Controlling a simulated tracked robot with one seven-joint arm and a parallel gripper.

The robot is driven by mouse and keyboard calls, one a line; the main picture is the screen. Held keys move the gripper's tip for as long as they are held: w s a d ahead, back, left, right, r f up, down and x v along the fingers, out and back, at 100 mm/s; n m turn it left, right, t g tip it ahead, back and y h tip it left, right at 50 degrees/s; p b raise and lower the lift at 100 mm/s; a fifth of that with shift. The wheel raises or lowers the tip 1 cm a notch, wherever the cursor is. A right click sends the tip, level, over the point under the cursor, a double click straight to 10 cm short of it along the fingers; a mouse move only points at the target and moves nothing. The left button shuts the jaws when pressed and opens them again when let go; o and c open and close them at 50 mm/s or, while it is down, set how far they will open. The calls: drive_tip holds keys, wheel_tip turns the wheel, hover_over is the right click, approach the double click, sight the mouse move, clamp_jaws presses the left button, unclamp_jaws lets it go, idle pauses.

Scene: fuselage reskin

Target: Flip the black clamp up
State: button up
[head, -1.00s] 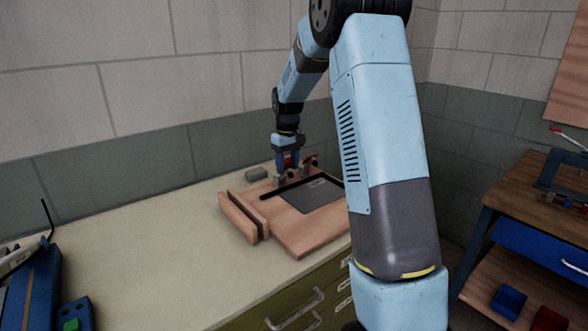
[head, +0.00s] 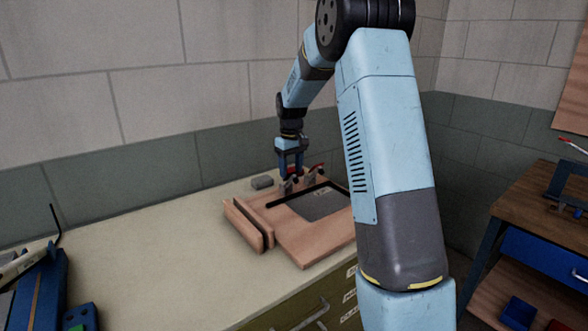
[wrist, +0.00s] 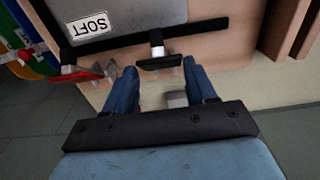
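The black clamp (wrist: 158,62) is in the wrist view between the tips of my blue fingers, at the fixture's edge. Its black bar lies crosswise, with a pale metal stem above it in the picture. My gripper (wrist: 160,70) is open, one finger on each side of the clamp, with nothing visibly gripped. I cannot tell whether a finger touches it. In the head view my gripper (head: 291,172) hangs over the back edge of the wooden fixture (head: 300,243), and the clamp is too small there to make out clearly.
A red-handled clamp (wrist: 88,74) stands left of my fingers in the wrist view. A grey sheet (wrist: 110,14) marked SOFT lies on the fixture. A small grey block (head: 262,182) sits on the bench behind it.

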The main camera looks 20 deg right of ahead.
drive_tip(key=o, duration=0.4)
wheel_tip(320, 180, up, 14)
drive_tip(key=shift+f, duration=0.2)
idle(0.5)
drive_tip(key=shift+s+r, duration=0.1)
drive_tip(key=shift+s, duration=0.1)
